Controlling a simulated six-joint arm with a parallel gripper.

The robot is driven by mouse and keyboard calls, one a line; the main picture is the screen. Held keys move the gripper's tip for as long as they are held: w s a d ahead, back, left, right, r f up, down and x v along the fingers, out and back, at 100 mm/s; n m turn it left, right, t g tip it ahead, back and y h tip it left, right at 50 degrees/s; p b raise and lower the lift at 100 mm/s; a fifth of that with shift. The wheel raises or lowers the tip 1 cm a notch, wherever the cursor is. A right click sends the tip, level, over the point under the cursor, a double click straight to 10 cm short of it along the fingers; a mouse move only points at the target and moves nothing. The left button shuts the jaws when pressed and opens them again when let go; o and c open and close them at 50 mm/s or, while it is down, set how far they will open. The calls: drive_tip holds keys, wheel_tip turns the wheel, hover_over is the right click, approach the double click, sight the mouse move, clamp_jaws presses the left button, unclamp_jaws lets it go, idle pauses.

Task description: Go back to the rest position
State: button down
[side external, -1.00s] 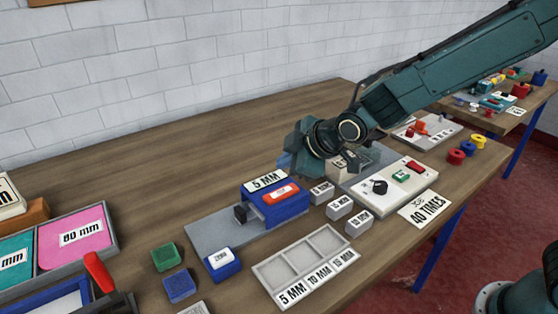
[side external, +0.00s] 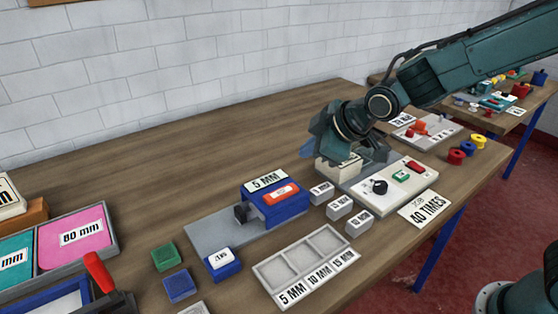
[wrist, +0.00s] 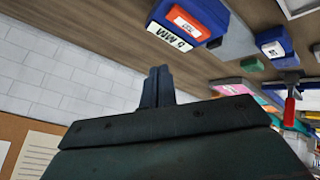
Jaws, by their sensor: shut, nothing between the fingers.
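My gripper (wrist: 158,86) shows in the wrist view with its two dark fingers together and nothing between them. In the side view my gripper (side external: 335,150) is over the back part of the grey and white machine (side external: 352,185), which hides part of it; I cannot tell the exact gap. The blue device labelled "5 MM" (side external: 285,211) stands to its left on a grey plate, and also shows at the top of the wrist view (wrist: 212,12).
Small grey blocks (side external: 340,207) stand between the blue device and the machine. A three-slot tray (side external: 262,272), green block (side external: 166,257) and blue blocks are in front. A card "40 TIMES" (side external: 425,208) lies right. The table's back left (side external: 150,170) is bare.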

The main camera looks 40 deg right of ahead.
drive_tip(key=s+d+r+m+g, duration=0.1)
drive_tip(key=s+d+r+m, duration=0.2)
drive_tip(key=s, duration=1)
drive_tip(key=s+d+r+m+g+h, duration=0.1)
drive_tip(key=s+d+r+m, duration=0.2)
drive_tip(key=s, duration=1.1)
drive_tip(key=d+m, duration=0.3)
drive_tip(key=d, duration=0.3)
drive_tip(key=shift+r+g, duration=0.2)
drive_tip(key=shift+g, duration=0.2)
